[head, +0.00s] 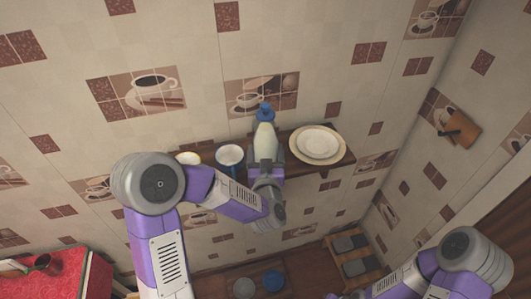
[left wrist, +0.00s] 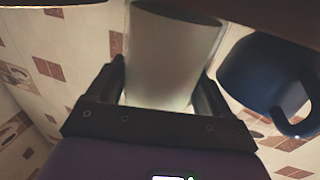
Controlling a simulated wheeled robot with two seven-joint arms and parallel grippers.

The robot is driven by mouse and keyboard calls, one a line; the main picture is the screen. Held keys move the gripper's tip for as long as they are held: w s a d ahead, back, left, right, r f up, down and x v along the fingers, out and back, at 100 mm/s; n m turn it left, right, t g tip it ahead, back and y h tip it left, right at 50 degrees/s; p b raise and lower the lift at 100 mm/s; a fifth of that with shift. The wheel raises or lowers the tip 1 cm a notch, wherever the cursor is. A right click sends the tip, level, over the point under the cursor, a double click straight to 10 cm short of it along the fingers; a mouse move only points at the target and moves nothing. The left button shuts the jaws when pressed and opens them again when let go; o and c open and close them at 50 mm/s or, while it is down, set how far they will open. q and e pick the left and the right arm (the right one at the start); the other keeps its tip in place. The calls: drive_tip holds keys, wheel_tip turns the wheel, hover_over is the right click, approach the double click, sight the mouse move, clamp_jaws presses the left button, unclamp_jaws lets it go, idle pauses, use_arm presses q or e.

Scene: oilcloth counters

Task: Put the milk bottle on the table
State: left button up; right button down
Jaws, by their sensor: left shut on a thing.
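The milk bottle (head: 265,139) is pale with a blue cap and stands upright at a wall shelf, between a blue mug and a stack of plates. My left gripper (head: 266,169) is shut on its lower part. In the left wrist view the pale bottle body (left wrist: 170,55) sits between the two dark fingers of my left gripper (left wrist: 168,88). Whether the bottle's base touches the shelf is hidden. My right arm shows at the lower right of the head view, but its gripper is not visible. A red-topped surface (head: 65,270) is at the lower left.
The wall shelf (head: 335,163) also holds a blue mug (head: 229,156), a yellowish-rimmed cup (head: 188,158) and white plates (head: 318,142). The mug (left wrist: 265,75) is close beside the gripper. A wooden rack (head: 354,255) and dishes (head: 273,281) are below.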

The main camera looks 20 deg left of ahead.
use_arm(q)
drive_tip(key=shift+s+r, duration=0.1)
drive_tip(key=shift+r, duration=0.15)
drive_tip(key=shift+f, duration=0.2)
drive_tip(key=o, duration=1.5)
drive_tip(key=shift+f, duration=0.1)
drive_tip(key=shift+o, duration=0.2)
